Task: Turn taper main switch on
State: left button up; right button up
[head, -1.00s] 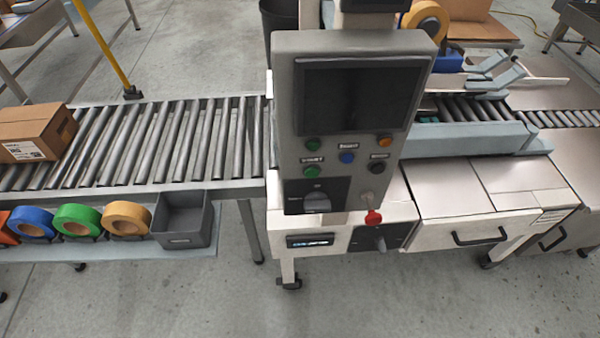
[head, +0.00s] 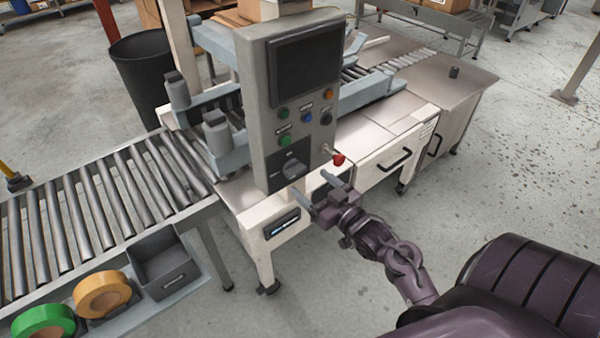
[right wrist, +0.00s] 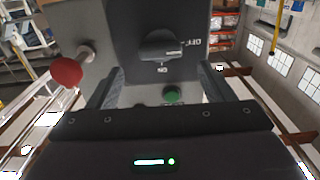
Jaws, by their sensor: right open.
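The taper's grey control box (head: 255,110) stands at the end of the roller conveyor. On its lower dark plate is a black rotary switch (head: 292,168), labelled OFF and ON in the right wrist view (right wrist: 160,45). There the handle lies sideways, its pale mark toward OFF. My right gripper (head: 318,187) is open and empty in front of the box's lower part. In the wrist view its fingers (right wrist: 162,85) point toward the switch, one on each side of it, and I see no contact. My left gripper is out of view.
A red knob or tag (head: 338,159) sticks out close beside the switch; it is also in the wrist view (right wrist: 67,71). A green button (head: 284,140) is above the switch. A grey bin (head: 163,262) and tape rolls (head: 102,293) lie at lower left. The floor at right is clear.

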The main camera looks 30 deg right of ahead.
aim_at(298, 172)
jog(key=w, duration=0.4)
jog(key=shift+w+a, duration=0.15)
jog(key=shift+w+a+p, duration=0.1)
jog(key=shift+w+p, duration=0.2)
jog(key=shift+w, duration=0.3)
jog(key=c, duration=1)
